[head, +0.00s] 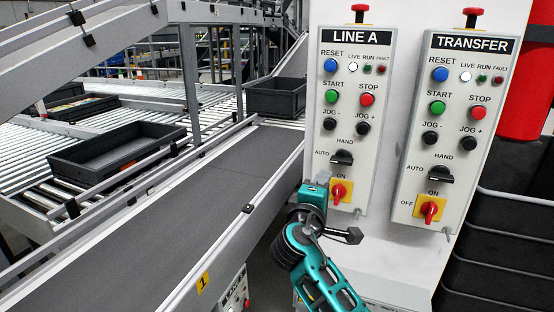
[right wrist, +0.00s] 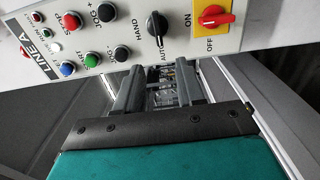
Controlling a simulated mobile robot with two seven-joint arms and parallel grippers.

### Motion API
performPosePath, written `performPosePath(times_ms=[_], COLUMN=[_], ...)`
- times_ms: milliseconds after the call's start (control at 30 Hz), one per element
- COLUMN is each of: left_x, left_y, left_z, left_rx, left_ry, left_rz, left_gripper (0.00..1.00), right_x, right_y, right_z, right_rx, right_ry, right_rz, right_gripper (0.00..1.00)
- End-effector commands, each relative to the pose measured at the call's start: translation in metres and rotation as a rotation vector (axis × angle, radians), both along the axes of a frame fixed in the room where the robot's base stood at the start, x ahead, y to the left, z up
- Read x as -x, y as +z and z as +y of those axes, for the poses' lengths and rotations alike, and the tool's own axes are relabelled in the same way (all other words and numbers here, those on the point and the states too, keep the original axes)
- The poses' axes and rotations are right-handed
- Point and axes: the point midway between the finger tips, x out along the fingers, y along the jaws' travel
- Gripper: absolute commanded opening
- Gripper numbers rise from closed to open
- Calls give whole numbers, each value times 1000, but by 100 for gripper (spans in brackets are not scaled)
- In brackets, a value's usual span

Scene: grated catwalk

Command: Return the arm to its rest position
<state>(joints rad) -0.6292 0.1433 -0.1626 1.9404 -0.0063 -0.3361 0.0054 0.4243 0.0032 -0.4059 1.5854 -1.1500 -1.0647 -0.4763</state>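My right arm rises from the bottom in the head view. Its teal right gripper (head: 313,193) is by the lower left edge of the LINE A panel (head: 328,225), just left of the red switch (head: 339,192) on its yellow plate. I see no contact with the controls. My left gripper is in neither view.
The TRANSFER panel (head: 409,150) stands to the right on the same white cabinet (head: 394,110). A grey belt conveyor (head: 150,215) runs along the left with a raised side rail. Black trays (head: 115,155) sit on rollers behind it. Stacked black crates (head: 500,235) stand at the far right.

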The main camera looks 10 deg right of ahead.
Motion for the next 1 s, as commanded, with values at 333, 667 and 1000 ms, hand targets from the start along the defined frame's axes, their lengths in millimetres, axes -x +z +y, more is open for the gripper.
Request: performPosePath(times_ms=[333, 667, 1000], left_x=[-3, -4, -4], left_y=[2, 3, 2], left_z=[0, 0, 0], left_rx=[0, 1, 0], left_ry=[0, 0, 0], left_rz=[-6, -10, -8], left_gripper=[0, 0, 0], right_x=[70, 220, 289], right_y=[-165, -276, -288], right_z=[13, 30, 28], right_rx=[-471, -1204, -1548], right_ry=[203, 223, 137], right_rz=[182, 243, 183], right_gripper=[38, 38, 38])
